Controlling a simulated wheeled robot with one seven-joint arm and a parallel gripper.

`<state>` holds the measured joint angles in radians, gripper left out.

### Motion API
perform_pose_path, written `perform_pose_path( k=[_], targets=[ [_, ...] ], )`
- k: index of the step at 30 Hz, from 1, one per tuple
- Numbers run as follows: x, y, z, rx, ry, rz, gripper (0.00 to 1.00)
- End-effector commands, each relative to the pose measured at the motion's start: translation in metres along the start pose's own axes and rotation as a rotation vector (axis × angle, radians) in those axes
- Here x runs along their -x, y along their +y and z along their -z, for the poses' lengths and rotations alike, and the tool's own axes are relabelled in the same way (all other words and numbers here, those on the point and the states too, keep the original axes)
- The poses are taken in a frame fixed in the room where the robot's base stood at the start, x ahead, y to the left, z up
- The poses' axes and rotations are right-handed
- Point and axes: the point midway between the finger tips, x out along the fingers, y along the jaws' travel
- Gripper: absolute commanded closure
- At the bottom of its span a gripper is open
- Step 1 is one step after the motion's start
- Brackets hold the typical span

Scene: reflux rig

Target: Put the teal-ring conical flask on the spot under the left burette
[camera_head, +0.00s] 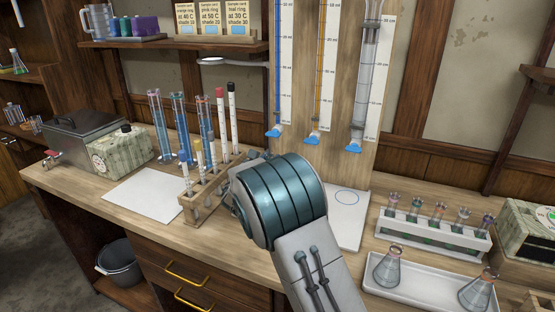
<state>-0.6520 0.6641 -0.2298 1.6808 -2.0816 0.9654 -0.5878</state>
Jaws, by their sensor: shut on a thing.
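The left burette (281,60) hangs on the wooden backboard, with a blue tap (275,131) at its lower end. The spot under it is hidden behind my arm. I see no teal-ring conical flask. Two conical flasks, a left one (387,268) and a right one (478,291), stand on a white tray (425,289) at the lower right; neither shows a clear teal ring.
A wooden rack (190,208) with capped tubes stands just left of my arm. Blue-tinted cylinders (158,125) stand behind it. A white rack of small tubes (433,231) is at right. A white sheet (147,190) on the left bench is clear.

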Motion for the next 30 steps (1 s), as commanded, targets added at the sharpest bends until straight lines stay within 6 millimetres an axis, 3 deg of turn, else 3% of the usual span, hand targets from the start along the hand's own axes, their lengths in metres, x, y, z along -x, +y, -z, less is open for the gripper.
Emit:
perform_pose_path(
  k=[3,9,17,24,30],
  targets=[
    [-0.030,-0.002,-0.001,0.000,-0.002,0.004,1.00],
    [-0.055,-0.001,0.000,0.002,-0.001,0.001,1.00],
    [-0.070,-0.001,-0.001,0.001,-0.001,0.002,1.00],
    [-0.068,-0.001,0.032,0.002,0.001,0.001,1.00],
    [-0.068,-0.001,0.035,0.001,-0.001,0.001,1.00]
  ],
)
